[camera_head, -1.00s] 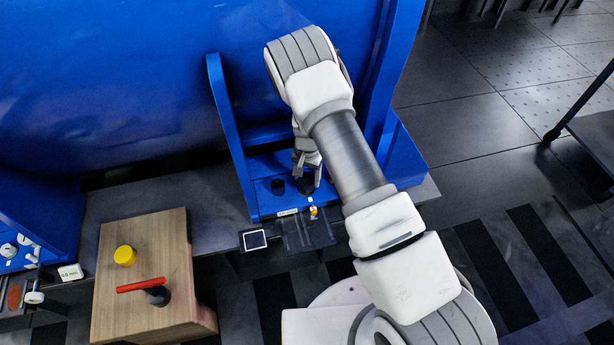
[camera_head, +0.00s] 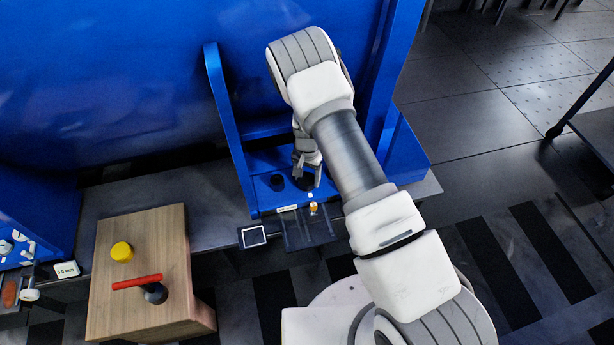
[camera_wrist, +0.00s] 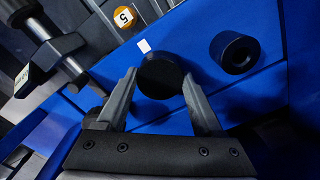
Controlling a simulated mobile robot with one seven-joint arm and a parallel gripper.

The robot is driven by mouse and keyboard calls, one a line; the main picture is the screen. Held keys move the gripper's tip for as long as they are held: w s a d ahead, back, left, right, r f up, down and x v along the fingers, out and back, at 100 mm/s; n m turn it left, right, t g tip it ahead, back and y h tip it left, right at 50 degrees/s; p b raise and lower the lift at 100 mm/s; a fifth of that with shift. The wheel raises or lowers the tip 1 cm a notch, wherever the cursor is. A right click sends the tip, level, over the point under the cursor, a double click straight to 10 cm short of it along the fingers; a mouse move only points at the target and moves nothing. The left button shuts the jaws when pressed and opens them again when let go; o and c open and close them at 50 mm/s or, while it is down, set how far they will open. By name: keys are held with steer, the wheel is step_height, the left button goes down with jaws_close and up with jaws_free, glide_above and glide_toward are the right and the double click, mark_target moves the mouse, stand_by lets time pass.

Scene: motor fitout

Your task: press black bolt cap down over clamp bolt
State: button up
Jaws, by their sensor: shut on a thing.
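My gripper (camera_head: 308,180) is low over the blue motor foot (camera_head: 265,203). In the wrist view its two fingers (camera_wrist: 160,88) are closed on the sides of a round black bolt cap (camera_wrist: 160,72). The cap sits at or just above the blue surface; whether it touches is not clear. The clamp bolt under it is hidden. A second black cap-like piece with a round hollow in its top (camera_wrist: 235,52) stands on the blue foot to the right in the wrist view, and it also shows left of my gripper in the head view (camera_head: 277,182).
A dark slotted tray (camera_head: 305,230) with an orange numbered piece (camera_head: 313,208) lies before the foot. A small framed display (camera_head: 253,236) is beside it. A blue upright rib stands left of my gripper.

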mark_target(307, 179)
steer(key=shift+f, duration=0.2)
steer(key=o, duration=1.3)
steer(key=shift+r, duration=0.1)
steer(key=shift+o, duration=0.2)
step_height(307, 179, up, 17)
steer(key=p, duration=0.6)
steer(key=shift+r, duration=0.2)
